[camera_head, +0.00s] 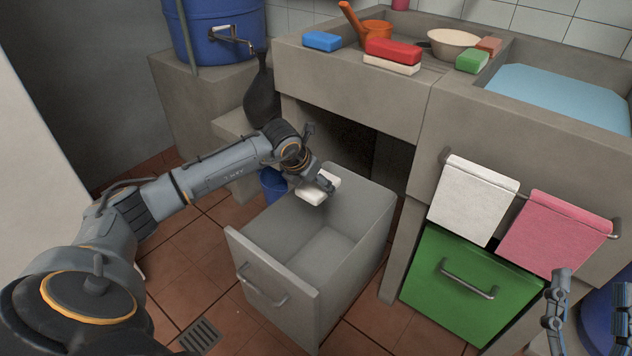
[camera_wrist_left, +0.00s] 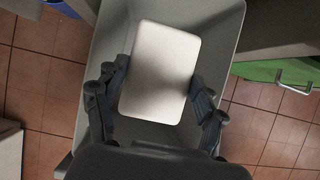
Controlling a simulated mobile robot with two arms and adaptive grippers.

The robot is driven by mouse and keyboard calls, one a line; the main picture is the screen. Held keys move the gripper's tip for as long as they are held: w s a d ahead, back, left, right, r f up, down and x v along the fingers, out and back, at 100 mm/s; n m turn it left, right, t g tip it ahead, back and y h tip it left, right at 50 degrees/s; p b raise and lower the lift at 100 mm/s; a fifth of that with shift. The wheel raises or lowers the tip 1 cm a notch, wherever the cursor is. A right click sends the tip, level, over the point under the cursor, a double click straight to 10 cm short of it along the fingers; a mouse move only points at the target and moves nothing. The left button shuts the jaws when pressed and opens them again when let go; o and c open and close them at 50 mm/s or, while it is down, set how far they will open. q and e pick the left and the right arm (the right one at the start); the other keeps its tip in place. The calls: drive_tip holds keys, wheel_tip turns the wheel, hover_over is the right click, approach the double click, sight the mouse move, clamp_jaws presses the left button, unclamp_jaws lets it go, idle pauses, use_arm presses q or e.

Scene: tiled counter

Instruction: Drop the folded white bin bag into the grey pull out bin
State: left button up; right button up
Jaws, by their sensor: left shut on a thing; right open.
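The folded white bin bag (camera_head: 313,194) is a small white block held over the grey pull out bin. In the left wrist view the bag (camera_wrist_left: 161,70) fills the space between the fingers. My left gripper (camera_head: 322,184) is shut on it; it also shows in the left wrist view (camera_wrist_left: 158,108). The grey pull out bin (camera_head: 268,264) is pulled out from under the counter, and its open top and bare floor show below the bag. My right gripper (camera_head: 556,310) is open and empty at the lower right, in front of the green drawer's side.
A green drawer front (camera_head: 468,290) is closed right of the bin. White (camera_head: 474,200) and pink (camera_head: 556,232) towels hang on a rail above it. A blue bucket (camera_head: 272,184) stands on the floor behind the bin. A dark vase (camera_head: 262,96) stands on a concrete step.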

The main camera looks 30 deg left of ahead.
use_arm(q)
drive_tip(key=o, duration=1)
drive_tip(key=v, duration=1.2)
